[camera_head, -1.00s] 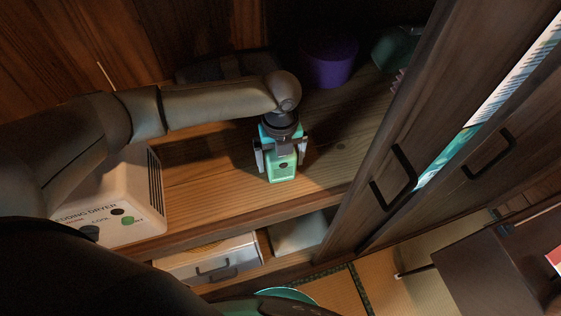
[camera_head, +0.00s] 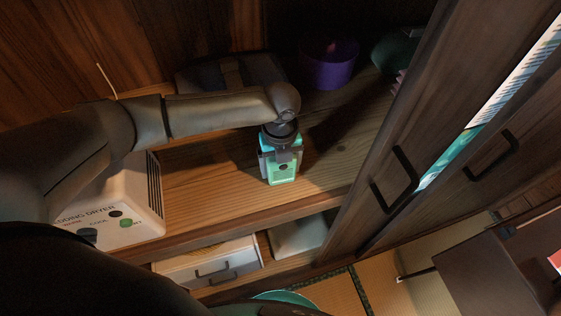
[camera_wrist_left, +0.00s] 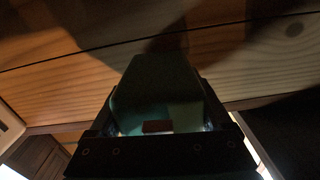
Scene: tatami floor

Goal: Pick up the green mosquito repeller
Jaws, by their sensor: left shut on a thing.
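The green mosquito repeller (camera_head: 283,174) is a small teal-green box on the wooden shelf. My left gripper (camera_head: 281,160) is above it with its fingers pointing down, one on each side, shut on it. In the left wrist view the repeller (camera_wrist_left: 158,90) shows dark and in shadow, filling the space in front of the gripper (camera_wrist_left: 158,128). Its underside is too hard to see to tell whether it still touches the shelf. My right gripper is not in view.
A white bedding dryer (camera_head: 120,205) stands left on the shelf (camera_head: 210,190). A purple pot (camera_head: 330,65) and a dark bag (camera_head: 225,75) stand behind. A dark sliding door (camera_head: 400,140) borders the right. A white drawer unit (camera_head: 210,262) is below.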

